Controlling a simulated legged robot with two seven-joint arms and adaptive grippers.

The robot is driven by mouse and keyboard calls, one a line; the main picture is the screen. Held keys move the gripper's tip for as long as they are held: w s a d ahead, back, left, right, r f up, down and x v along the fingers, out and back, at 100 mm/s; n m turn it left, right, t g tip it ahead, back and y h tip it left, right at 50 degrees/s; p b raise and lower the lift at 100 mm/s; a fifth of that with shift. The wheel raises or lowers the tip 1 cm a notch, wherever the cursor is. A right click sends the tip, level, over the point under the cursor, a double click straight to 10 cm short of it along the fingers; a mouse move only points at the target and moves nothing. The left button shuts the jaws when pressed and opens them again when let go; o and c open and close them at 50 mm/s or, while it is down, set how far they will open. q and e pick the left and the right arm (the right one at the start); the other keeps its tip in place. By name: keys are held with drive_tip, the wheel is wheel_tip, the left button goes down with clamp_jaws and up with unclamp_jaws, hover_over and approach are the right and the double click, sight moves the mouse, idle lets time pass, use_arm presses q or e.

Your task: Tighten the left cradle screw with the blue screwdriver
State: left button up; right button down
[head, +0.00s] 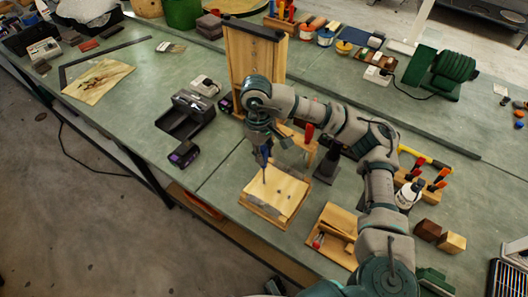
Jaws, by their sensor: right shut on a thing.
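My right gripper (263,150) points down over the light wooden cradle block (290,189) near the front of the bench. It is shut on the blue screwdriver (264,163), which stands about upright with its shaft down. The shaft's tip is at the left part of the block's top. I cannot tell whether it touches a screw, and the left screw is too small to make out there. Small grey spots show on the block further right. My left gripper is not in view.
A clear upright panel (291,158) stands just behind the block. A wooden tray (335,245) lies to its right and a black power-tool battery (184,153) to its left. A tall wooden stand (251,60) rises behind. The bench between battery and block is clear.

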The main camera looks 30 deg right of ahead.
drive_tip(key=m, duration=0.4)
drive_tip(key=shift+f, duration=0.1)
drive_tip(key=shift+m, duration=0.5)
drive_tip(key=m+y, duration=0.1)
drive_tip(key=m, duration=0.2)
drive_tip(key=shift+m, duration=1)
drive_tip(key=m, duration=0.5)
drive_tip(key=shift+w+t+y, duration=0.15)
drive_tip(key=shift+t+y, duration=0.15)
drive_tip(key=shift+r+p, duration=0.2)
drive_tip(key=shift+p, duration=0.15)
